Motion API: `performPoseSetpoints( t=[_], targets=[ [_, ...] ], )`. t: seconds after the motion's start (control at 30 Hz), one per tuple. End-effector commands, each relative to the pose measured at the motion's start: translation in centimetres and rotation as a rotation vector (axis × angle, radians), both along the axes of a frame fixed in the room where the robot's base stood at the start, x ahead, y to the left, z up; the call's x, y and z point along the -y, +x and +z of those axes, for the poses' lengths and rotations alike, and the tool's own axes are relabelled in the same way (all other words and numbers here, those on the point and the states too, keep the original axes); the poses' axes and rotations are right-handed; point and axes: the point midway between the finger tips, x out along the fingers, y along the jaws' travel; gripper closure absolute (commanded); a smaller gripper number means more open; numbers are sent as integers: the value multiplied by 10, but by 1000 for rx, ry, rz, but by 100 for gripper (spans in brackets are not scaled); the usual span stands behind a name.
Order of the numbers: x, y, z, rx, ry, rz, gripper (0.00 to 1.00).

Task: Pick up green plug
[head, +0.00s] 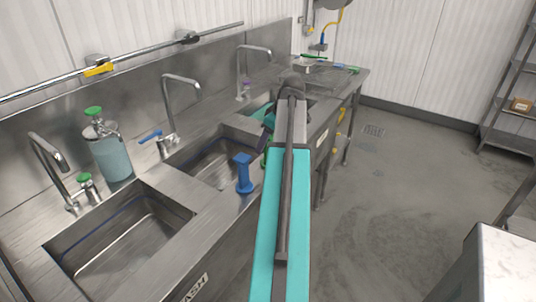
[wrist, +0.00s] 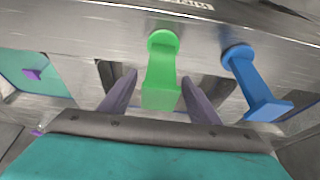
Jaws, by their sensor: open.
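The green plug (wrist: 161,78) is a bright green post with a round flange. In the wrist view it stands on the steel sink edge, between the two purple-grey fingers of my gripper (wrist: 158,78). The fingers are open, with a gap visible on both sides of the plug; I cannot tell exactly how deep it sits between them. In the head view my arm hides most of the green plug, and only a sliver of green (head: 264,160) shows beside it. My gripper (head: 268,118) is partly hidden there too.
A blue plug (head: 244,173) stands close by on the sink edge; it is right of the green plug in the wrist view (wrist: 255,85). Steel basins (head: 120,240), taps (head: 180,80) and a soap bottle (head: 110,155) lie left. Open floor (head: 400,200) is right.

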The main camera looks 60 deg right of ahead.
Motion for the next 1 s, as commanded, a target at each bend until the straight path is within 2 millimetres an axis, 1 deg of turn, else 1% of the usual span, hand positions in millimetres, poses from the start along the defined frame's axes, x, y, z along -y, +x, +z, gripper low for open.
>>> performPoseSetpoints(
  t=[0.2,0.3,0.87,0.9,0.97,1.0],
  targets=[
    [0,7,-18,-1,1,0,44],
    [0,9,-22,-1,0,0,44],
    [0,9,-23,0,0,0,44],
    [0,9,-23,0,0,0,45],
    [0,9,-23,0,0,0,56],
    [0,9,-23,0,0,0,62]
  ],
)
